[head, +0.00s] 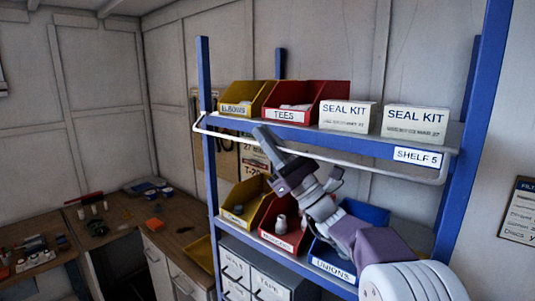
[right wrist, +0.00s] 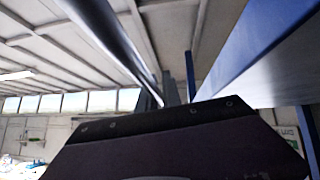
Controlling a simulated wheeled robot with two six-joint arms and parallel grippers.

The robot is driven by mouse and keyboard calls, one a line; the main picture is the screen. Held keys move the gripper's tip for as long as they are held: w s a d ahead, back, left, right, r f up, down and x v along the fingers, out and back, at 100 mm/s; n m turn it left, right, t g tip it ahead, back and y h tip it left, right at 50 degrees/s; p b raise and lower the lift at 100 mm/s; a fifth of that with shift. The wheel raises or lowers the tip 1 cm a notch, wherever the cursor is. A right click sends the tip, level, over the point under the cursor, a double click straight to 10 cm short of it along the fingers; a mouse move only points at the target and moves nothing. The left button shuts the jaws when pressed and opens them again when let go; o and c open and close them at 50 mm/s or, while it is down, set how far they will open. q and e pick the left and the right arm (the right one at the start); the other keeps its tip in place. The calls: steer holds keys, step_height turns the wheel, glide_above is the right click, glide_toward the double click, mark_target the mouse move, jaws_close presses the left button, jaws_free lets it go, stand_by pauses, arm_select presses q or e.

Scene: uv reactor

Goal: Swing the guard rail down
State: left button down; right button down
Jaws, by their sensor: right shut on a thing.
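The guard rail (head: 380,172) is a thin pale metal bar running across the front of the upper shelf, with bent ends near the blue posts. It sits in front of and slightly below the shelf edge, under the "SHELF 5" label. My right gripper (head: 268,142) is shut on the rail, left of its middle, reaching up from the lower right. In the right wrist view the rail (right wrist: 118,42) runs from the upper left towards the fingers, and the blue shelf (right wrist: 265,58) is at the right. The jaws partly hide the rail. My left gripper is not in view.
The upper shelf holds a yellow elbows bin (head: 240,104), a red tees bin (head: 300,98) and two seal kit boxes (head: 346,116). Lower bins (head: 285,225) stand behind my right arm. A blue post (head: 472,130) rises at right. A workbench (head: 130,220) is at left.

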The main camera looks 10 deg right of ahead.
step_height(320, 180, up, 3)
steer(key=m+t+h+b, duration=0.2)
steer(key=m+h+b, duration=0.3)
steer(key=m, duration=0.1)
steer(key=m+t+h+b, duration=0.2)
steer(key=m+h+b, duration=0.3)
steer(key=b, duration=0.1)
steer(key=m+t+h+b, duration=0.2)
steer(key=m+h+b, duration=0.3)
steer(key=m, duration=0.1)
steer(key=shift+a+f+m, duration=0.1)
steer(key=shift+a+m, duration=0.05)
steer(key=shift+m, duration=0.15)
steer(key=shift+r+m+b, duration=0.35)
steer(key=shift+m+b, duration=0.05)
steer(key=shift+m, duration=0.1)
steer(key=shift+r+m+h, duration=0.5)
steer(key=shift+m+h, duration=0.3)
steer(key=shift+h, duration=0.1)
steer(key=shift+w+d+r+m+g+h+p, duration=0.1)
steer(key=shift+d+r+m+g+h+p, duration=0.15)
steer(key=shift+m+h+p, duration=0.3)
steer(key=shift+w+d+r+m+g+h+p, duration=0.1)
steer(key=shift+m+g+h+p, duration=0.2)
steer(key=shift+m, duration=0.35)
steer(key=shift+h, duration=0.25)
